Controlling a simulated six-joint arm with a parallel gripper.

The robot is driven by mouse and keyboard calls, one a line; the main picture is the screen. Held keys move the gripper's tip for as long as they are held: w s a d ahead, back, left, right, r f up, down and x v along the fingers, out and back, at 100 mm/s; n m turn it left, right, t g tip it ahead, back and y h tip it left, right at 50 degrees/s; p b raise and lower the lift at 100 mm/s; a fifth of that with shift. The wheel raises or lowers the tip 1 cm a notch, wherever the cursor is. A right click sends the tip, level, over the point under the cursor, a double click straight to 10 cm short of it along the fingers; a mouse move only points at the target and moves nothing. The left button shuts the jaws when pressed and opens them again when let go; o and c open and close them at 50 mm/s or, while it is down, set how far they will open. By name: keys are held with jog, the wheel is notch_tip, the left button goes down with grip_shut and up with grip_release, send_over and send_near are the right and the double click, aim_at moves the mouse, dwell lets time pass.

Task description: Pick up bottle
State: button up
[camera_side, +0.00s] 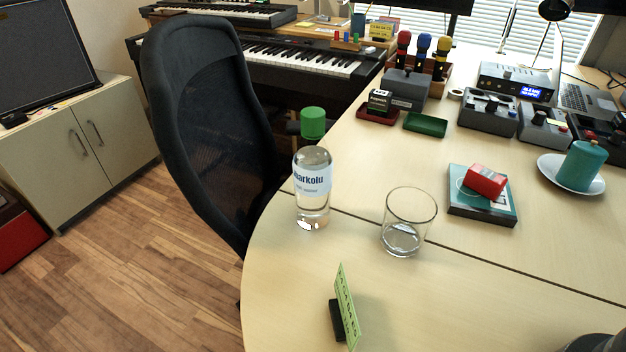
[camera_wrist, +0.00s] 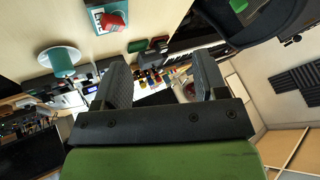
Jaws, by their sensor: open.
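The bottle (camera_side: 312,190) is clear, with a green cap and a pale blue label. It stands upright near the table's left edge in the side view. In the wrist view a green piece that looks like its cap (camera_wrist: 238,5) shows at the top edge; the rest is mostly cut off. My gripper (camera_wrist: 162,76) shows in the wrist view with its two dark fingers wide apart. It is open, nothing is between the fingers, and it is apart from the bottle. The fingers are not clearly seen in the side view.
A clear glass (camera_side: 407,222) stands close right of the bottle. A small green sign (camera_side: 347,306) stands in front. A book (camera_side: 482,205) with a red box (camera_side: 485,181) lies to the right. A black chair (camera_side: 205,120) is behind left, beside the table edge.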

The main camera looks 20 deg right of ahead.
jog(key=w+a+r+n+g, duration=0.1)
jog(key=w+a+r, duration=0.15)
jog(key=w, duration=0.45)
jog(key=n+h, duration=0.2)
jog(key=n, duration=0.1)
send_near(313, 113)
jog(key=x, duration=1.1)
jog(key=shift+s, duration=0.1)
jog(key=shift+r, duration=0.1)
grip_shut()
